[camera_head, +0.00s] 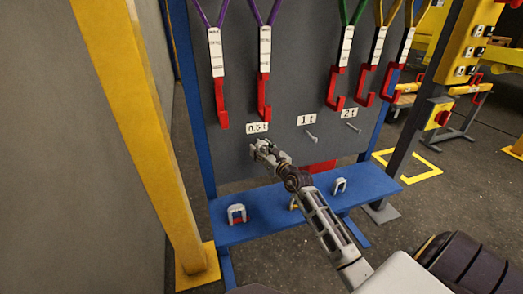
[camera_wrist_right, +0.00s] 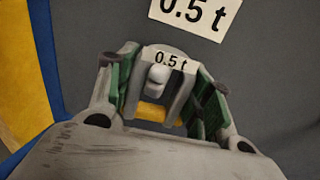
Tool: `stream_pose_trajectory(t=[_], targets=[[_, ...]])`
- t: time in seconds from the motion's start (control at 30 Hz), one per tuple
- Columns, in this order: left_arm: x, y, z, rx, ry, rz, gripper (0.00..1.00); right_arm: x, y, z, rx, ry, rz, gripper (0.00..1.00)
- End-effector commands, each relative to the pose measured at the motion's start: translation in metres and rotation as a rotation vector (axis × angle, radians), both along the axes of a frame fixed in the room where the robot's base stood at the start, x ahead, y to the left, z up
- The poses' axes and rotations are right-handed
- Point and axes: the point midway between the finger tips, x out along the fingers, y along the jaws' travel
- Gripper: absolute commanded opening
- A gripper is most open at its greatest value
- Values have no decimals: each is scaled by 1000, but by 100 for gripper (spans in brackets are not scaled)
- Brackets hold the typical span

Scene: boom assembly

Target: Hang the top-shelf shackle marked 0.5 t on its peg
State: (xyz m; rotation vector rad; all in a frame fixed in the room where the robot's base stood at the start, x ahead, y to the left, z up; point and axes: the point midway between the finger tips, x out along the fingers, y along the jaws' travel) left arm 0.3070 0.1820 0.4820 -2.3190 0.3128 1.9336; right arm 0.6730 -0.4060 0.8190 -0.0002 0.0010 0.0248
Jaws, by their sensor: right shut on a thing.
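The grey shackle marked 0.5 t (camera_wrist_right: 170,60), with a yellow pin at its open end, is gripped between the green-padded fingers of my right gripper (camera_wrist_right: 160,95). The pale rounded end of a peg (camera_wrist_right: 157,75) shows inside the shackle's bow, just under the crown. I cannot tell how deep it sits. In the head view my right gripper (camera_head: 262,150) is at the grey board, just below the 0.5 t label (camera_head: 257,127); it hides the shackle and peg there. The label also shows in the wrist view (camera_wrist_right: 192,14). My left gripper is not in view.
Bare pegs stick out under the 1 t label (camera_head: 306,119) and 2 t label (camera_head: 348,113). A blue shelf (camera_head: 270,222) below holds a shackle at left (camera_head: 237,214) and a pale one at right (camera_head: 340,185). Red hooks (camera_head: 263,98) on slings hang above. A yellow post (camera_head: 125,120) stands left.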

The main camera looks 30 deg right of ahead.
Motion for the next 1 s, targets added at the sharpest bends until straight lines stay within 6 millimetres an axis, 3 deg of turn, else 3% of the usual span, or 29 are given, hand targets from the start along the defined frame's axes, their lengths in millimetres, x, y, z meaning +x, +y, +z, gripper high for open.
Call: stream_pose_trajectory(t=[0.37, 0.4, 0.57, 1.0], targets=[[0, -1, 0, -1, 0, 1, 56, 0, 0, 1, 0, -2, 0, 18], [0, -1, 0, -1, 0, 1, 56, 0, 0, 1, 0, -2, 0, 56], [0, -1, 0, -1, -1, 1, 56, 0, 0, 1, 0, -1, 0, 76], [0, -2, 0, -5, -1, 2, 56, -2, 0, -1, 1, 1, 0, 76]])
